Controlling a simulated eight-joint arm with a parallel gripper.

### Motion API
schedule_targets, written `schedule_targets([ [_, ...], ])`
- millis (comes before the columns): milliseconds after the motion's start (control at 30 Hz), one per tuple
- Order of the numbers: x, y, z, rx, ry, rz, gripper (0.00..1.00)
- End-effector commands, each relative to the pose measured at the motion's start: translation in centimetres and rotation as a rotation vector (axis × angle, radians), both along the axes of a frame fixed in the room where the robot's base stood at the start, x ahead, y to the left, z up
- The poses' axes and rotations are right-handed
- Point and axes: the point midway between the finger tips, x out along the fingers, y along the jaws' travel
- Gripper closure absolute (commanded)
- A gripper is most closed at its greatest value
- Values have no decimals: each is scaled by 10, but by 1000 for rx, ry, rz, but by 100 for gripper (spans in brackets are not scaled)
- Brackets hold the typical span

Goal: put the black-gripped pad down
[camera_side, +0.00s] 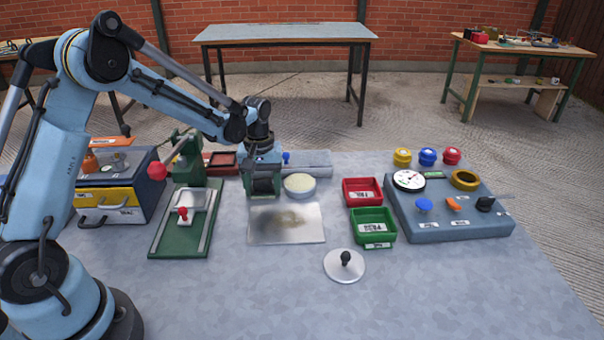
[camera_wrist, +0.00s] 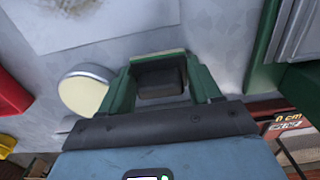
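My gripper (camera_wrist: 160,82) points down, with its green fingers on either side of a dark block. This looks like the grip of the black-gripped pad (camera_wrist: 161,77). A thin pale edge shows beyond the fingertips, and the fingers hide most of the rest. In the side view my gripper (camera_side: 263,186) is low over the grey table, just behind the stained metal plate (camera_side: 287,236) and left of the white-topped bowl (camera_side: 299,185). I cannot tell whether the pad touches the table.
A red tray (camera_side: 361,183) and a green tray (camera_side: 374,212) stand right of the plate. A round metal disc with a black knob (camera_side: 345,277) lies in front. A green press (camera_side: 170,222) stands left, and a gauge box (camera_side: 448,222) right. The table's front right is clear.

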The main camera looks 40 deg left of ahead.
Motion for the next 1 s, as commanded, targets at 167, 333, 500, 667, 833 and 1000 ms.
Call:
schedule_targets([
  [167,1,0,-5,6,-10,0,26],
  [333,1,0,18,5,-9,0,26],
  [500,1,0,55,4,-7,0,26],
  [667,0,0,86,3,-6,0,26],
  [833,0,0,110,2,-5,0,26],
  [1000,0,0,122,3,-6,-1,26],
])
